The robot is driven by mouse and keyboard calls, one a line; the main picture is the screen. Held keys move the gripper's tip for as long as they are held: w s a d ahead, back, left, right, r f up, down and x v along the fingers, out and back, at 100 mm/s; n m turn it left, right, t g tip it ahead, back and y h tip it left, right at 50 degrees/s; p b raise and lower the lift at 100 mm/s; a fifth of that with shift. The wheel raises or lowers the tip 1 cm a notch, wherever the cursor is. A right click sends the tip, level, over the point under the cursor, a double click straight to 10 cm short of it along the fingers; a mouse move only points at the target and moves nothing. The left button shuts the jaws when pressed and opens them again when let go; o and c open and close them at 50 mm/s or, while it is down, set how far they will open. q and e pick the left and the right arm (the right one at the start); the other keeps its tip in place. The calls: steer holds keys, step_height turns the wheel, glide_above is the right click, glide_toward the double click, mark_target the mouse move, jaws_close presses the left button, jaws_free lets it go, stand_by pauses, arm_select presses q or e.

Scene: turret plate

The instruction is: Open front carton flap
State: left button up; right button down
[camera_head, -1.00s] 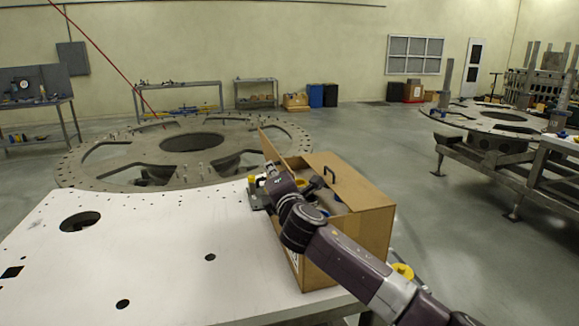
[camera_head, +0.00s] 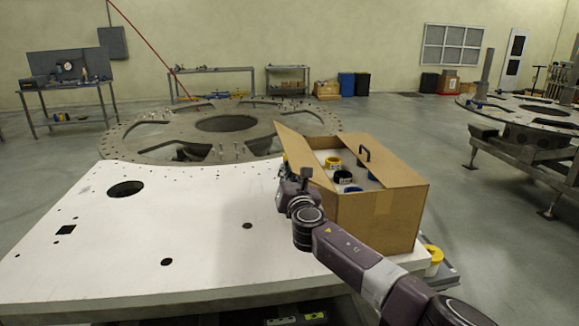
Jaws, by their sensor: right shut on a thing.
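The open cardboard carton (camera_head: 385,214) stands at the right end of the white plate. Its left flap (camera_head: 298,148) slants up and outward. Its right flap (camera_head: 392,163) lies partly over the opening and bears a black handle. Inside are a yellow ring (camera_head: 333,162), a black ring (camera_head: 343,177) and a blue ring (camera_head: 353,189). My right gripper (camera_head: 285,170) is at the carton's near left edge, shut on a carton flap; its fingertips and the exact grip are mostly hidden. My left gripper is not in view.
The white plate (camera_head: 190,225) has holes and is clear left of the carton. A large round turret plate (camera_head: 130,135) lies behind it. A yellow roll (camera_head: 433,258) sits right of the carton, low down.

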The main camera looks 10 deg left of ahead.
steer(key=shift+w+d+f+n, duration=0.15)
steer(key=shift+d+f+n, duration=0.05)
steer(key=shift+f+n, duration=0.7)
steer(key=shift+f, duration=0.1)
steer(key=c, duration=2.1)
jaws_free()
steer(key=shift+d, duration=0.15)
steer(key=shift+v, duration=6.15)
